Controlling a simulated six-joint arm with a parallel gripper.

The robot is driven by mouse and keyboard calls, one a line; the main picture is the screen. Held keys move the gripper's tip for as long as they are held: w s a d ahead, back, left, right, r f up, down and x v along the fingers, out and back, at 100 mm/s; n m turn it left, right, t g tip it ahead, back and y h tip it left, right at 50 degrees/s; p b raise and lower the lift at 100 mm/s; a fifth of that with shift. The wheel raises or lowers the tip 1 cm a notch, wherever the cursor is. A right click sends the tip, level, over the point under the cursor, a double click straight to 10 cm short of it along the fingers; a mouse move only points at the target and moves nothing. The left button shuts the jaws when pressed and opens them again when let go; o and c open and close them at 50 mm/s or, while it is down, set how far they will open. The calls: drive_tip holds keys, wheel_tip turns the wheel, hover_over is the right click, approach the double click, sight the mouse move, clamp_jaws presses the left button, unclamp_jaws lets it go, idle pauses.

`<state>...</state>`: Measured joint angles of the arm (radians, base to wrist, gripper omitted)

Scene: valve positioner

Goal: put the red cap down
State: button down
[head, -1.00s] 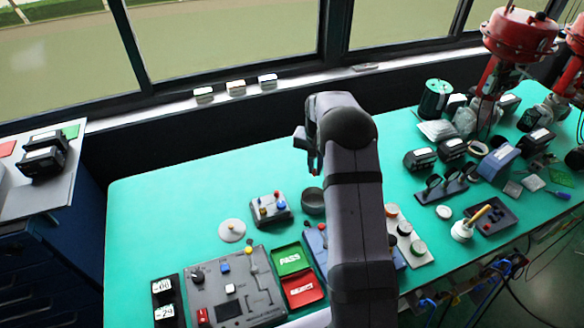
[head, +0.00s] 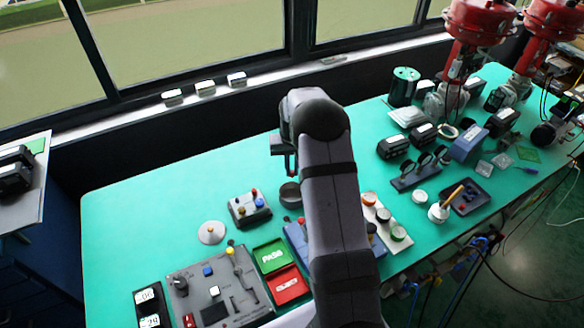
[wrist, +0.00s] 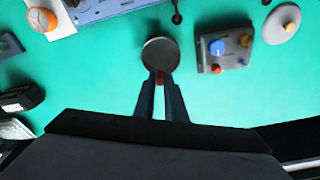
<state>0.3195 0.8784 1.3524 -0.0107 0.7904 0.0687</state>
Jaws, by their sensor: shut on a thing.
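My gripper (wrist: 160,76) is shut on the red cap (wrist: 160,81); only a small red part shows between the fingertips in the wrist view. In that view a round grey dish (wrist: 160,52) lies just beyond the fingertips, and the cap overlaps its near edge in the picture. I cannot tell whether the cap touches it. In the head view my gripper (head: 285,170) hangs above and slightly left of the same dark round dish (head: 290,194). The cap is too small or hidden to make out there.
A grey box with coloured knobs (head: 249,208) stands left of the dish. A white disc with a knob (head: 211,232) lies farther left. Green (head: 270,256) and red (head: 288,286) trays are nearer the front. The green bench top behind the dish is clear.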

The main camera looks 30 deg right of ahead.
sight(292, 172)
drive_tip(key=shift+f+b, duration=3.45)
drive_tip(key=shift+f, duration=1.8)
drive_tip(key=c, duration=1.7)
unclamp_jaws()
drive_tip(key=shift+c, duration=0.2)
drive_tip(key=shift+r, duration=0.1)
drive_tip(key=shift+r+p, duration=2.4)
drive_tip(key=shift+r, duration=1)
